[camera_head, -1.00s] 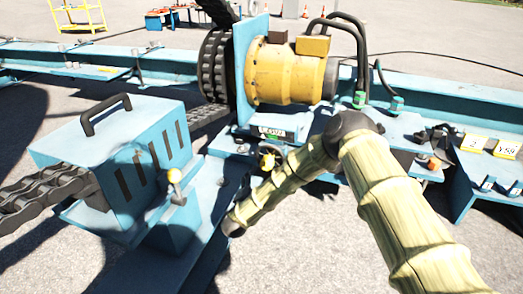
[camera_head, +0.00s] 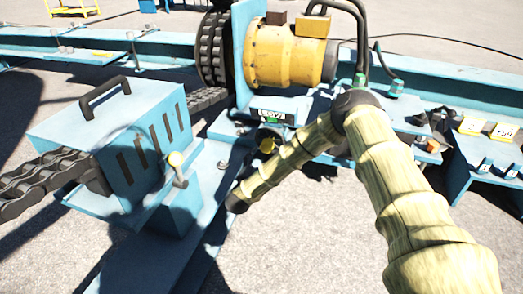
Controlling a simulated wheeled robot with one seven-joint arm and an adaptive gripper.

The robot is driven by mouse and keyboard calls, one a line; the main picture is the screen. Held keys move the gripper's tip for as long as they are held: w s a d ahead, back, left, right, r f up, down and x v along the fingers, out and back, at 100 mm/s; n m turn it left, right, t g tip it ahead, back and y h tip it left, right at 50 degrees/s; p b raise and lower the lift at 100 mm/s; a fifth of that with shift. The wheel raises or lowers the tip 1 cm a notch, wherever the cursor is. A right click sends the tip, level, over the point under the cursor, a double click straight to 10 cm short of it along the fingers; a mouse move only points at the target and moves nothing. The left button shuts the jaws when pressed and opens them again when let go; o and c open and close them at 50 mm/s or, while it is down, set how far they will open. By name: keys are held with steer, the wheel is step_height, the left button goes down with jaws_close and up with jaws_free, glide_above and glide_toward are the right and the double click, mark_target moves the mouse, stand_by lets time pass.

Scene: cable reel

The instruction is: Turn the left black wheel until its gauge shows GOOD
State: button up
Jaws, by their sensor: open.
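A small black wheel with a yellow hub (camera_head: 267,146) sits at the front of the blue machine, partly covered by my forearm, so I cannot tell its turn. Just above it is a small gauge (camera_head: 272,116) with a white marked face and a green patch; its word is too small to read. My sleeved arm bends down and left across the machine. The dark end of it, my gripper (camera_head: 237,203), is below and left of the wheel and apart from it in the picture. It is open, but its fingers are not distinct and nothing shows in it.
A yellow motor (camera_head: 290,55) stands above the gauge, with a chain sprocket (camera_head: 213,50) on its left. Gauges (camera_head: 490,127) stand at right. Open paving lies in front.

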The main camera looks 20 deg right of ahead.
mark_target(263, 151)
steer(key=b+x, duration=0.3)
steer(key=x, duration=0.5)
steer(key=shift+w, duration=0.15)
steer(key=c, duration=1.3)
steer(key=shift+a, duration=0.1)
